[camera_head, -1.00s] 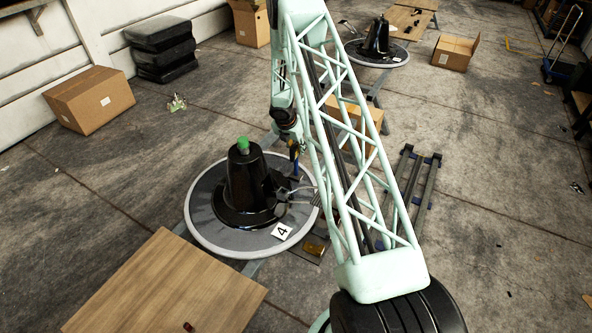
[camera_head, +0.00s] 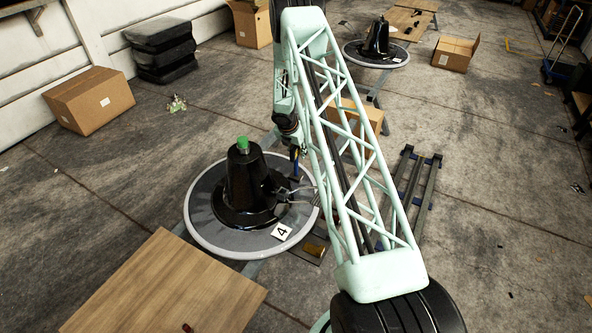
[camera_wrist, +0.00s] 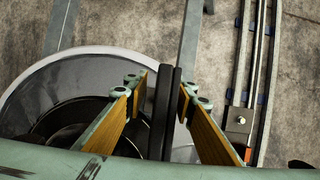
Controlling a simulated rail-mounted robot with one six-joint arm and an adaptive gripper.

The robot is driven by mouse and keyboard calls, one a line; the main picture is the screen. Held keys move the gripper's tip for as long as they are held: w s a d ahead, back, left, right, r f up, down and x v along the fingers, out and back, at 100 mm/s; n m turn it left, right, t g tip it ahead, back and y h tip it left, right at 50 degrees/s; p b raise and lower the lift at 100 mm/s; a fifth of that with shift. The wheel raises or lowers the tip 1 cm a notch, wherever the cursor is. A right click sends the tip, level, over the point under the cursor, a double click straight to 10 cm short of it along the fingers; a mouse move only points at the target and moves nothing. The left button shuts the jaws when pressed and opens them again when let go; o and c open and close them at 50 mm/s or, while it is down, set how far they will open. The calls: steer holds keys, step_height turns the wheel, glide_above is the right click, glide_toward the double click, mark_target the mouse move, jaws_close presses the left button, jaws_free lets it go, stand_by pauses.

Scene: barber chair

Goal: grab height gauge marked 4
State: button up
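A black cone-shaped body with a green top (camera_head: 243,180) stands on a round grey disc with a pale rim (camera_head: 208,238). A white card marked 4 (camera_head: 281,231) lies at the disc's front right edge. My gripper (camera_wrist: 165,88) is beside the cone's right side, low over the disc; in the head view my arm partly hides this area. In the wrist view its two fingers stand apart on either side of a dark upright bar (camera_wrist: 164,120). I cannot tell whether this bar is the height gauge. A narrow gap shows at the left finger; contact on the right is unclear.
A wooden board (camera_head: 160,290) lies in front left of the disc. A dark rail frame (camera_head: 412,185) lies to the right. Cardboard boxes stand at the left (camera_head: 90,100) and behind my arm (camera_head: 350,120). A second disc with a black cone (camera_head: 376,45) is farther back.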

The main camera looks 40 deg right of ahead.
mark_target(298, 148)
jaws_close()
steer(key=shift+r, duration=0.2)
stand_by(0.5)
steer(key=shift+r+p, duration=0.85)
steer(key=shift+r, duration=0.95)
steer(key=shift+s+a+f+b, duration=0.2)
steer(key=shift+s+a+b, duration=0.1)
steer(key=shift+s+a, duration=0.15)
steer(key=s+a+r+b, duration=0.1)
steer(key=s+a+b, duration=0.3)
steer(key=s+a, duration=0.6)
steer(key=shift+s+r+b, duration=0.2)
steer(key=shift+r+b, duration=0.05)
steer(key=shift+b, duration=0.15)
steer(key=shift+a, duration=0.1)
